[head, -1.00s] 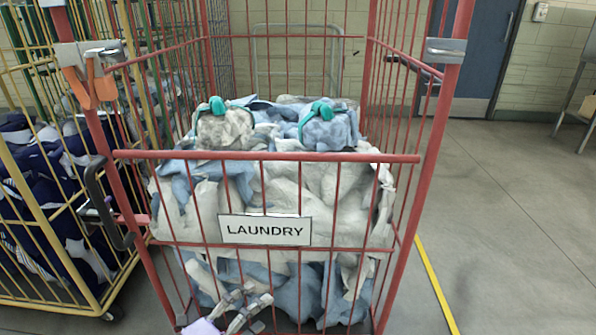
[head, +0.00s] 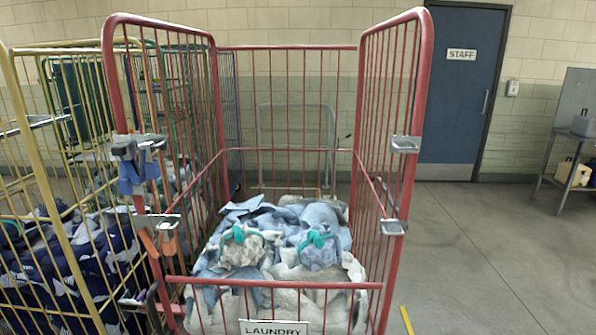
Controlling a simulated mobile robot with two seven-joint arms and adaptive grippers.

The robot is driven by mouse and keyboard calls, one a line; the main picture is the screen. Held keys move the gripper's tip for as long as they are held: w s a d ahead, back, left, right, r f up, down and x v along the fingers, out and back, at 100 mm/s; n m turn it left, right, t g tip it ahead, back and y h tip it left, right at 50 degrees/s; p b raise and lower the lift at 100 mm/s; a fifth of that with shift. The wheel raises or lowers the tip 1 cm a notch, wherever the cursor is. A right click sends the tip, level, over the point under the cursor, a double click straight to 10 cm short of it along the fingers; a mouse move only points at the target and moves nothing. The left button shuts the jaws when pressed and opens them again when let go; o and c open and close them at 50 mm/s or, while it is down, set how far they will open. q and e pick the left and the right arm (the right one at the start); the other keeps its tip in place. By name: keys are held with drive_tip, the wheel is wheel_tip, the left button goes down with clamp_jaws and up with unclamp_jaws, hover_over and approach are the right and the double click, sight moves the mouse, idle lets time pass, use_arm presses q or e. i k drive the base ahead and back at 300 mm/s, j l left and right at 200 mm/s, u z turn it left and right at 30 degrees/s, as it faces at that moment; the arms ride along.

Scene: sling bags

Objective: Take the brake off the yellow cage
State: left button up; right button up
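The yellow cage (head: 62,243) stands at the left, cut off by the picture's edge. It has yellow bars and holds dark blue and white cloth (head: 45,270). Its wheels and any brake are below the picture, so I cannot see the brake's state. Neither of my grippers shows in this view.
A red cage (head: 276,283) with a LAUNDRY sign (head: 273,328) stands close in front, right beside the yellow cage. It holds pale blue and white laundry. A green cage (head: 75,95) is behind at left. Open floor (head: 480,270) lies at right, before a blue STAFF door (head: 458,110).

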sight(72, 271)
drive_tip(key=i+j, duration=0.15)
drive_tip(key=j, duration=0.15)
drive_tip(key=i+j, duration=0.15)
drive_tip(key=j, duration=0.2)
drive_tip(key=i+j, duration=0.15)
drive_tip(key=j, duration=0.15)
drive_tip(key=i+j, duration=0.15)
drive_tip(key=j, duration=0.2)
drive_tip(key=i+j+u, duration=0.1)
drive_tip(key=j, duration=0.45)
drive_tip(key=i+j, duration=0.1)
drive_tip(key=j, duration=1)
drive_tip(key=i+j+u, duration=0.1)
drive_tip(key=j, duration=0.45)
drive_tip(key=i+j, duration=0.1)
drive_tip(key=j, duration=0.45)
drive_tip(key=j+u, duration=0.1)
drive_tip(key=j, duration=1.2)
drive_tip(key=i+j+u, duration=0.1)
drive_tip(key=j, duration=0.7)
drive_tip(key=i+j, duration=0.15)
drive_tip(key=j, duration=0.6)
